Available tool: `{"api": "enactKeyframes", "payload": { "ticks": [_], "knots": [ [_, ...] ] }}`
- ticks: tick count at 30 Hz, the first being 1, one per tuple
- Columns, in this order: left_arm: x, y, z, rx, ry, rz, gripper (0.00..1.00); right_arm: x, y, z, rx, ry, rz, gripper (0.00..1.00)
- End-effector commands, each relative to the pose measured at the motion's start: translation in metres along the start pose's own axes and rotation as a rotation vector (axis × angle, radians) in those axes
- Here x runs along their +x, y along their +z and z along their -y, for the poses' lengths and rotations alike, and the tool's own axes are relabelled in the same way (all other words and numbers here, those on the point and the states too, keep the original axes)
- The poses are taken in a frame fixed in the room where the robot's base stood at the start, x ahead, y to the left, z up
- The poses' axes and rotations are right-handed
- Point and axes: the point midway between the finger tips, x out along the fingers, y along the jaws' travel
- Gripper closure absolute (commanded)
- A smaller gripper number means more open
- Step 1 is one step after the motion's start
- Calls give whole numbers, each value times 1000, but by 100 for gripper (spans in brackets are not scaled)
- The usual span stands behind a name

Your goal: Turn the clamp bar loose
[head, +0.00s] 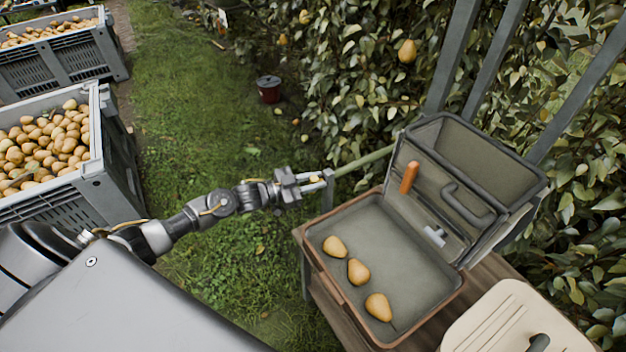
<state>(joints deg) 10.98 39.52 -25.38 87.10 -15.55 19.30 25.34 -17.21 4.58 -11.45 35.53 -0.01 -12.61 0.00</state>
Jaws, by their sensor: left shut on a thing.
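The green pole (365,160) runs from there up to the right, behind the open case and towards the hedge. My right gripper is not in view.
A cream board (505,320) is at front right. Pear crates (120,165) stand left. A dark red bucket (269,94) sits on the grass.

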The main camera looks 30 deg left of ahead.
Motion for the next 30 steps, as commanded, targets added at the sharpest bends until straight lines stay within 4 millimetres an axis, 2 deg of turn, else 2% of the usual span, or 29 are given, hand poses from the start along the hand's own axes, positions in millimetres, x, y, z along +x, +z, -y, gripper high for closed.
{"api": "enactKeyframes", "payload": {
  "ticks": [17, 30],
  "knots": [
    [2, 2, -8, 534, -3, 106, 100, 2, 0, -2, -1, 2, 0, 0],
    [3, 9, -15, 941, -3, 187, 100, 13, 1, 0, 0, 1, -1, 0]
  ]
}}
